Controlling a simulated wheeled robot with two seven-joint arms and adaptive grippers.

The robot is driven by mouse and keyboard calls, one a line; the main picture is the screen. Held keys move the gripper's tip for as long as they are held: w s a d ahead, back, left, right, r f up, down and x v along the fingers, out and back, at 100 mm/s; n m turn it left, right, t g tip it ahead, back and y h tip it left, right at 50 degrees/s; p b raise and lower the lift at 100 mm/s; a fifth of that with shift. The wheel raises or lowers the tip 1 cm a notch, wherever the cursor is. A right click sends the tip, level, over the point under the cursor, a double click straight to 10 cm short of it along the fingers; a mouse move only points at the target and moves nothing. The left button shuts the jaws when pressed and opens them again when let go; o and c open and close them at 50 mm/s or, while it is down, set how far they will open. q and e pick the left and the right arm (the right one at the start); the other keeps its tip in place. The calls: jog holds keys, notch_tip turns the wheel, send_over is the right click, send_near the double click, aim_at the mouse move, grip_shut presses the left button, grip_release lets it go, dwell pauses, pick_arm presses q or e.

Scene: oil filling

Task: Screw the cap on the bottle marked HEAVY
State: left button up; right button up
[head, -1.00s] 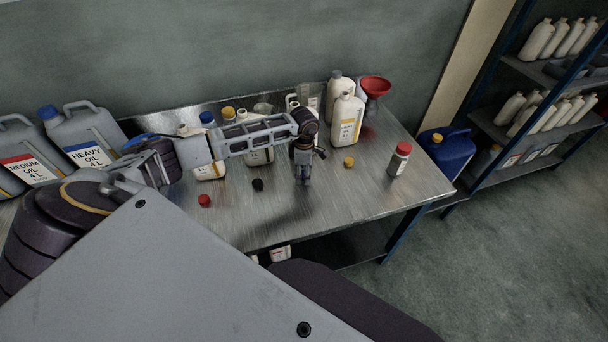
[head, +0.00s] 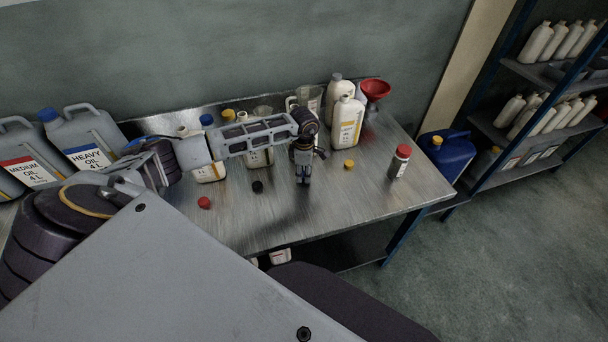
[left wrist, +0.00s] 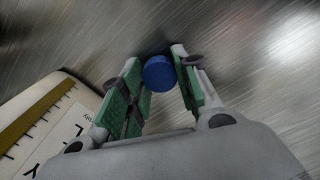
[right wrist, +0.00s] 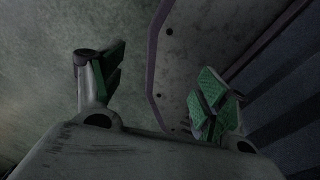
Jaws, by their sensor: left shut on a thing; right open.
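My left gripper (head: 303,180) hangs over the middle of the metal table. In the left wrist view its green-padded fingers (left wrist: 157,78) are shut on a blue cap (left wrist: 158,73) at their tips. A white bottle (left wrist: 85,95) stands close to the left finger; its label is only partly readable, ending in "Y". In the head view, white bottles (head: 208,172) and (head: 258,158) stand left of the gripper, partly hidden by my left arm, their labels unreadable. My right gripper (right wrist: 160,85) is open and empty in the right wrist view, outside the head view.
Red (head: 204,202), black (head: 257,187) and yellow (head: 349,165) caps lie on the table (head: 300,225). A light-oil bottle (head: 346,125), red funnel (head: 375,90) and red-capped jar (head: 399,162) stand right. A HEAVY OIL jug (head: 90,130) stands left. The table's front is mostly clear.

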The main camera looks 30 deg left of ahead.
pick_arm(q)
jog(key=shift+r, duration=0.5)
notch_tip(320, 180, up, 7)
jog(key=shift+f+b, duration=0.1)
jog(key=shift+b, duration=0.35)
jog(key=shift+r, duration=0.75)
pick_arm(e)
jog(key=shift+w+d+f, duration=0.15)
jog(key=shift+d+f, duration=0.15)
jog(key=shift+d, duration=0.3)
jog(key=shift+w+d+f, duration=0.15)
jog(key=shift+d+f, duration=0.1)
jog(key=shift+d, duration=0.3)
jog(key=shift+a, duration=0.1)
